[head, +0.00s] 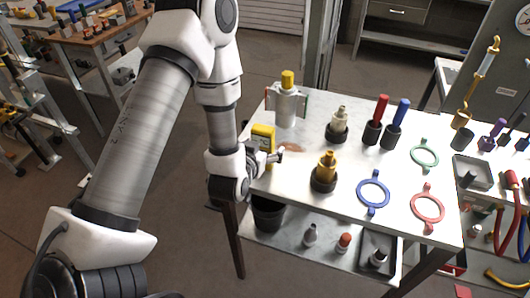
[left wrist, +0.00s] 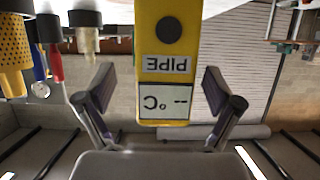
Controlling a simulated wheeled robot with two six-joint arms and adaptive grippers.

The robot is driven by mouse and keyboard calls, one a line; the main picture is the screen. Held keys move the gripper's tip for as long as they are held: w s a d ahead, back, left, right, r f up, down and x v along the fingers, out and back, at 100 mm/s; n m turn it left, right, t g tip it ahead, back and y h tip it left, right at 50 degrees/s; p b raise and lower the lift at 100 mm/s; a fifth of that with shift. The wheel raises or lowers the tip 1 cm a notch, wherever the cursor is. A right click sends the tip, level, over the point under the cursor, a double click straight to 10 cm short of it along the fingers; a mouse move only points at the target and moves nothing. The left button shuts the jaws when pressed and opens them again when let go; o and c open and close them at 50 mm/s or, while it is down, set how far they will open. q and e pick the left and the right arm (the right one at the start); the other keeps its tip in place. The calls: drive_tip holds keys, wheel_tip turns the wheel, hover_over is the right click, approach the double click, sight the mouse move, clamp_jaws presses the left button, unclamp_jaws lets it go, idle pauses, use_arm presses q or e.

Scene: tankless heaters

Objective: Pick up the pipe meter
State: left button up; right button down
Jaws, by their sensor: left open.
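The pipe meter (head: 263,135) is a yellow block near the left edge of the metal table, partly hidden by my left gripper in the head view. In the left wrist view the yellow pipe meter (left wrist: 168,65) appears upside down, with a "PIPE" label and a display reading "-- °C". My left gripper (head: 274,157) is at the meter's near side. In the wrist view my left gripper (left wrist: 166,90) is open, with one finger on each side of the meter and a visible gap at both sides. My right gripper is not in view.
Around the meter on the table (head: 300,199) stand a silver cylinder with a yellow cap (head: 286,104), a yellow fitting in a black base (head: 324,172) and a pale fitting (head: 338,124).

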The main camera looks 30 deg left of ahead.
use_arm(q)
drive_tip(key=shift+w+a+f, duration=0.25)
drive_tip(key=shift+w+a, duration=0.1)
drive_tip(key=shift+w, duration=0.15)
drive_tip(key=shift+w+a+f, duration=0.2)
drive_tip(key=shift+w+a, duration=0.1)
drive_tip(key=shift+w, duration=0.15)
drive_tip(key=shift+d, duration=0.1)
drive_tip(key=shift+c, duration=0.4)
drive_tip(key=shift+d+r, duration=0.15)
drive_tip(key=c, duration=0.5)
drive_tip(key=shift+s, duration=0.1)
drive_tip(key=c, duration=0.6)
drive_tip(key=shift+c, duration=1.2)
drive_tip(key=shift+r, duration=0.1)
